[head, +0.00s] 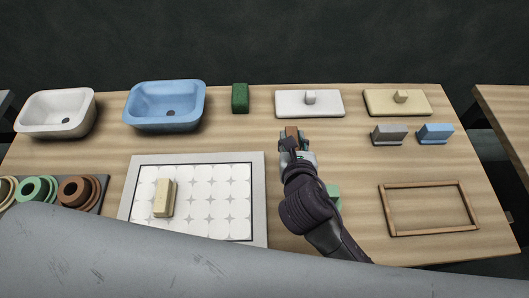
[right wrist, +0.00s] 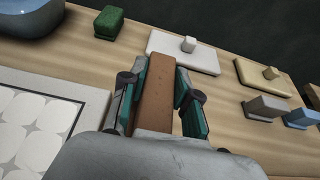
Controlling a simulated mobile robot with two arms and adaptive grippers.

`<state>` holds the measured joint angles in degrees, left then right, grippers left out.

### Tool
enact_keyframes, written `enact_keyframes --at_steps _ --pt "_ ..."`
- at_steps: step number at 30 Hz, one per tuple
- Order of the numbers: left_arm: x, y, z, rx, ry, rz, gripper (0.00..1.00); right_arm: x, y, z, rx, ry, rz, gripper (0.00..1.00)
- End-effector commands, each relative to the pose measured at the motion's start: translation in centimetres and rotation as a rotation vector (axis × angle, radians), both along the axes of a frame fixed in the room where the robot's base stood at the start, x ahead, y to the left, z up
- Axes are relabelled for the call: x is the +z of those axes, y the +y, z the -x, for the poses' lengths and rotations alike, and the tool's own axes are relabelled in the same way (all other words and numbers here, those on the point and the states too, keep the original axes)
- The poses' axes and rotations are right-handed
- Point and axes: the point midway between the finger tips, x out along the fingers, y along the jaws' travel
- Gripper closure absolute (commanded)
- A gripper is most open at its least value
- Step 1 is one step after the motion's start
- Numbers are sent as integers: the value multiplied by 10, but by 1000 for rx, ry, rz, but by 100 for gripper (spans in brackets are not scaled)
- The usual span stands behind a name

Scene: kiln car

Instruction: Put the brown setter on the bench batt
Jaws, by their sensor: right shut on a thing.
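The brown setter (head: 292,131) is a brown block held between the fingers of my right gripper (head: 297,147). In the right wrist view the setter (right wrist: 157,88) lies lengthwise between both fingers of the gripper (right wrist: 158,100), its far end sticking out beyond them. The gripper is in front of the white slab, to the right of the tiled panel. A flat panel with a grey border and white tiles (head: 257,195), which looks like the bench batt, lies at centre left. A cream block (head: 164,198) stands on its left part. My left gripper is not seen.
Behind are a white basin (head: 56,112), a blue basin (head: 165,105), a green block (head: 240,98), a white knobbed slab (head: 290,104) and a cream one (head: 380,102). Grey (head: 389,135) and blue (head: 435,134) tools and a wooden frame (head: 428,229) are right. The panel's right part is clear.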

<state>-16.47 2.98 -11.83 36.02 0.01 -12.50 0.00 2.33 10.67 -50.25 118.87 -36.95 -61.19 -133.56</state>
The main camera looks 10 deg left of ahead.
Motion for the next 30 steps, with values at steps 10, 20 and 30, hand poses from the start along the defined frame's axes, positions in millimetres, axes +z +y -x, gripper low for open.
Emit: enact_keyframes --at_steps 10,20,30 --pt "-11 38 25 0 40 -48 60 -58 3 0 7 1 -2 100" --pt "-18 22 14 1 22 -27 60 -94 2 1 6 2 -1 100" --pt "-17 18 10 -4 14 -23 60 -99 2 0 8 0 -2 100"
